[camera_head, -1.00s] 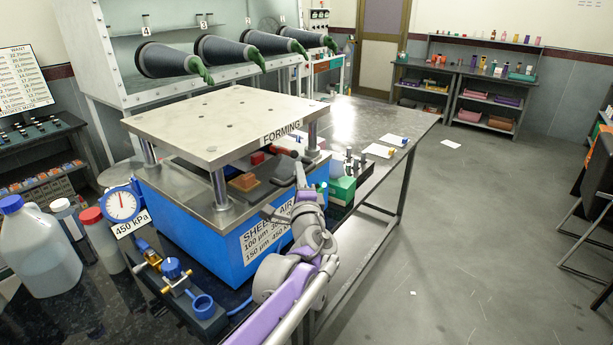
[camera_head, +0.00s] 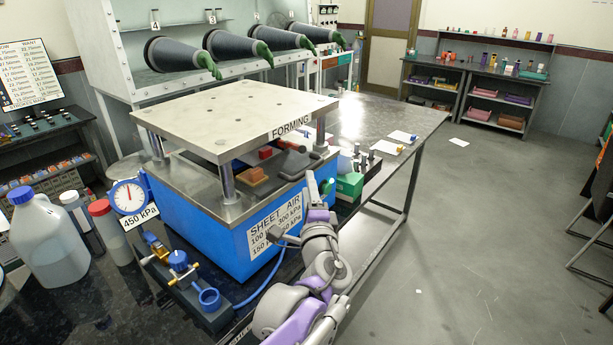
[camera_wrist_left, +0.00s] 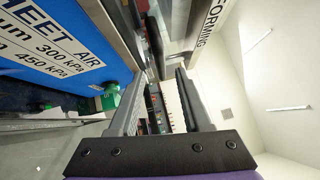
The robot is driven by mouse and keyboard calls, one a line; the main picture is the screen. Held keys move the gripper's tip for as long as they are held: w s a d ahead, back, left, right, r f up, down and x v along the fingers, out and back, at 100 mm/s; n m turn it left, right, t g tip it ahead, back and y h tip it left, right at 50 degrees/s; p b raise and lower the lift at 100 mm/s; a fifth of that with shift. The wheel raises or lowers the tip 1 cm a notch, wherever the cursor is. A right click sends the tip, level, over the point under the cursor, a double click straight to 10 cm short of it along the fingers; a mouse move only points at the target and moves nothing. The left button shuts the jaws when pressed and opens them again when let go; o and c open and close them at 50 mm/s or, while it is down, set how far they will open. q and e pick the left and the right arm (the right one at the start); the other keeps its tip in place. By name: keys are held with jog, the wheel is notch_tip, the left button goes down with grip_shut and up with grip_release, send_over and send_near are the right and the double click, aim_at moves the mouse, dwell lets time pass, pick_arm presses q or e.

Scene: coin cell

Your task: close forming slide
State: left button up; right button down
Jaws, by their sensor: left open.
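The forming press has a blue base (camera_head: 200,220) with a "SHEET AIR" label and a pale top plate (camera_head: 235,112) marked "FORMING" on metal posts. Between them, a dark grey slide-like part (camera_head: 297,163) with a dark bar handle shows at the right side of the opening; I cannot tell how far it is out. My left gripper (camera_head: 320,187) is just in front of and below it, apart from it as far as I see. In the left wrist view the jaws (camera_wrist_left: 155,78) are open with nothing held, beside the press edge. My right gripper is not in view.
A red block (camera_head: 265,153) and an orange-brown block (camera_head: 252,175) sit inside the press. A green box (camera_head: 349,185) stands just right of it. A gauge (camera_head: 128,196), valve unit (camera_head: 180,262) and bottles (camera_head: 45,240) are at left. The bench behind is mostly clear.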

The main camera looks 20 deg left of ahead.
pick_arm(q)
jog(key=v, duration=0.4)
jog(key=shift+a, duration=0.15)
